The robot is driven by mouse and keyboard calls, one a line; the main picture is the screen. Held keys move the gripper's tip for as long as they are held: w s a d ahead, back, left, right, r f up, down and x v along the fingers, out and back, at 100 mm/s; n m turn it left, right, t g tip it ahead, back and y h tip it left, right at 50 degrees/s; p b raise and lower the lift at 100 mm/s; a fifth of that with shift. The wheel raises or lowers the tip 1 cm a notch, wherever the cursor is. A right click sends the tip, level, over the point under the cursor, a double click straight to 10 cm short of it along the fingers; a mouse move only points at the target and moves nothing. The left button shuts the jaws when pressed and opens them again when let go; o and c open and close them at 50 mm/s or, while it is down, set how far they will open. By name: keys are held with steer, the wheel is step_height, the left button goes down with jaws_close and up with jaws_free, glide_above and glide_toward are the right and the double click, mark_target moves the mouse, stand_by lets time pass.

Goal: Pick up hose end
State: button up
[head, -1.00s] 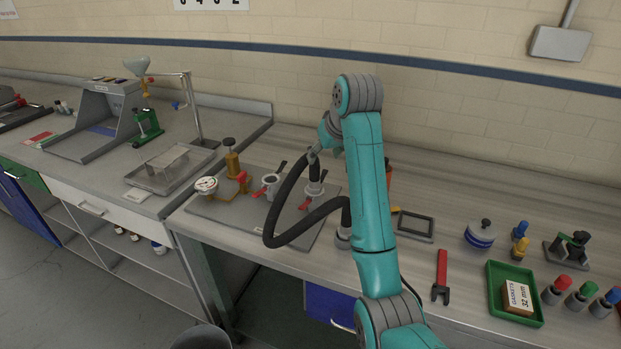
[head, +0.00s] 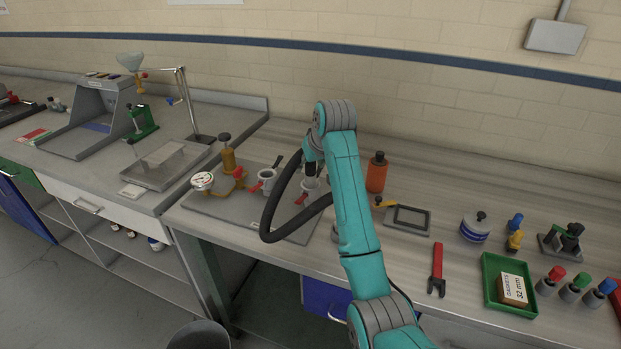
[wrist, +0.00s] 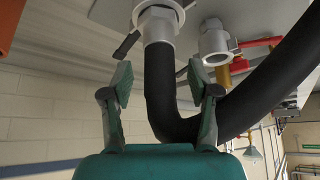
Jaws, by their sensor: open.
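The black hose (head: 268,215) loops over the grey plate (head: 215,208) on the bench in the head view. In the wrist view its hose end (wrist: 157,22) has a pale grey collar and sits at a pale fitting on the plate. My gripper (wrist: 160,80) is open, with one finger on each side of the black hose just behind the collar. I see gaps between fingers and hose, so nothing is gripped. In the head view my arm partly hides my gripper and the hose end. A second pale port (wrist: 214,42) with a red-handled valve stands beside it.
A pressure gauge (head: 203,180) and a brass valve (head: 228,160) stand on the plate's left. An orange bottle (head: 377,173) stands close right of my arm. A red wrench (head: 437,270) and a green tray (head: 488,292) lie farther right.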

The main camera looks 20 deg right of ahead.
jaws_close()
step_height(320, 180, up, 10)
steer(key=shift+r, duration=0.1)
steer(key=shift+d, duration=0.1)
stand_by(0.4)
